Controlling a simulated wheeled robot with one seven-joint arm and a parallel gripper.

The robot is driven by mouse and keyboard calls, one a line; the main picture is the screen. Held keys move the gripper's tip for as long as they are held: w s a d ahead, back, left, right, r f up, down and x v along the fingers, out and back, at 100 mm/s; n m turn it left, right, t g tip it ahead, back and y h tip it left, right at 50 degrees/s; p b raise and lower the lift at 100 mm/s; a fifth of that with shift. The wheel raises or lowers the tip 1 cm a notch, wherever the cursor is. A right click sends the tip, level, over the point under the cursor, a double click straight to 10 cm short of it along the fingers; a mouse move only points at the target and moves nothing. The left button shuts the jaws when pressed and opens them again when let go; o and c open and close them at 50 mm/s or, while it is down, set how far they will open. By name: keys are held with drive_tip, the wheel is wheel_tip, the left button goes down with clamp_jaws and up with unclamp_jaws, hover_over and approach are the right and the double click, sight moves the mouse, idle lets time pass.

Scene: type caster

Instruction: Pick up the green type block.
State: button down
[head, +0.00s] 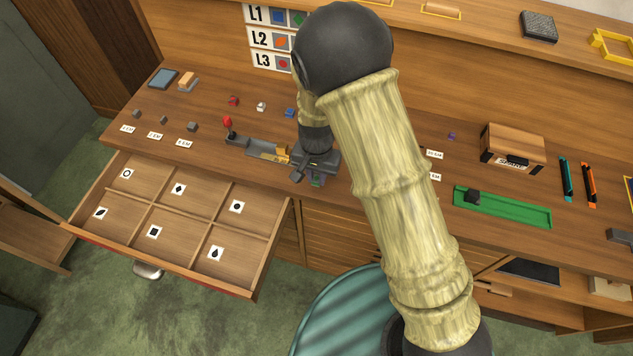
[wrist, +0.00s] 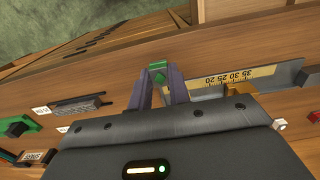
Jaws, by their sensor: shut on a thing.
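The green type block (wrist: 158,77) shows in the wrist view between the two purple-grey fingers of my gripper (wrist: 160,80). The fingers are shut on it, and its top face carries a dark mark. In the head view my gripper (head: 316,180) is over the front edge of the workbench, just right of the brass-scaled caster. A small bit of green shows between the fingers there, and my arm hides part of the area. I cannot tell whether the block touches the bench.
The caster's scale (wrist: 225,80) lies close beside the gripper, with a red-knobbed lever (head: 228,124) at its left. An open, divided drawer (head: 165,215) juts out at the front left. A green tray (head: 505,208) and the SPARE box (head: 513,147) stand to the right.

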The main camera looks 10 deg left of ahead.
sight(317, 178)
wheel_tip(317, 178, up, 6)
drive_tip(key=shift+f+b, duration=0.1)
drive_tip(key=shift+b, duration=0.25)
idle(0.4)
